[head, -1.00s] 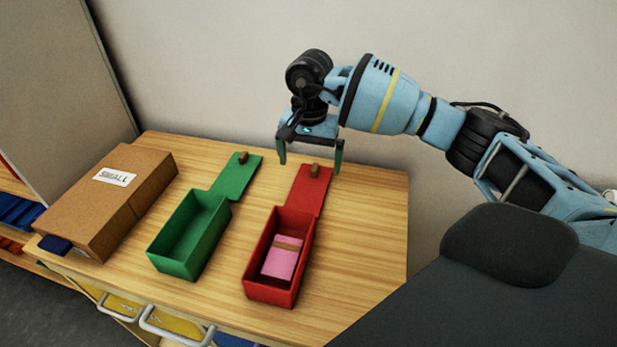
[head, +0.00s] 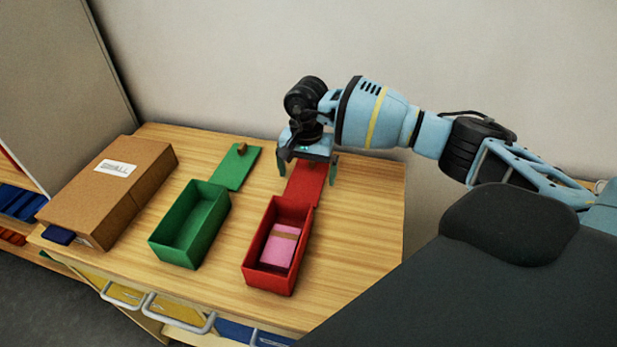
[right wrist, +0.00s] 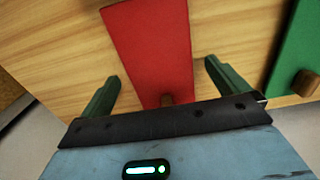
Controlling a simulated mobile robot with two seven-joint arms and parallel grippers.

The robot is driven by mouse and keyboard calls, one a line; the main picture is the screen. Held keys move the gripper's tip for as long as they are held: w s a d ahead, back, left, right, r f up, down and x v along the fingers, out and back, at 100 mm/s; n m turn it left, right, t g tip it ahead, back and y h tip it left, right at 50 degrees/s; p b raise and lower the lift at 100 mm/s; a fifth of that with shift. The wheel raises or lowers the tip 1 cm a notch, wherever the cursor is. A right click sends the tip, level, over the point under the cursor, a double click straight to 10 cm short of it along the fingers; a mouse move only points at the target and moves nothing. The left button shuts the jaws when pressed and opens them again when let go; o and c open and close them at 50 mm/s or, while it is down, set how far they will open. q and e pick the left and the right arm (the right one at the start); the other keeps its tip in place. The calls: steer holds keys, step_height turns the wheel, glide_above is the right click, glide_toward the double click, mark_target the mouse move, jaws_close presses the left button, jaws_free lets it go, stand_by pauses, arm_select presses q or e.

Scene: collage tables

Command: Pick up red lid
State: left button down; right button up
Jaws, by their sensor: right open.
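The red lid (head: 306,183) lies open behind the red box (head: 270,282) on the wooden table, at the box's far edge. The red box holds a pink block with a brown band (head: 280,246). My right gripper (head: 307,174) is open over the far end of the lid and hides its brown knob in the head view. In the right wrist view, the red lid (right wrist: 150,48) runs between the two open green fingers, and its brown knob (right wrist: 167,100) sits between them. The fingers do not appear to touch the lid. My left gripper is not in view.
A green box (head: 190,225) with its green lid (head: 237,168) open behind it stands to the left. A brown cardboard box (head: 115,185) labelled SMALL sits further left. The wall is close behind the table (head: 350,240), whose right side is clear.

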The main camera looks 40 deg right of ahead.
mark_target(307, 179)
steer(key=shift+f, duration=0.45)
steer(key=c, duration=1)
step_height(307, 179, up, 10)
steer(key=shift+c, duration=0.3)
steer(key=shift+s, duration=0.1)
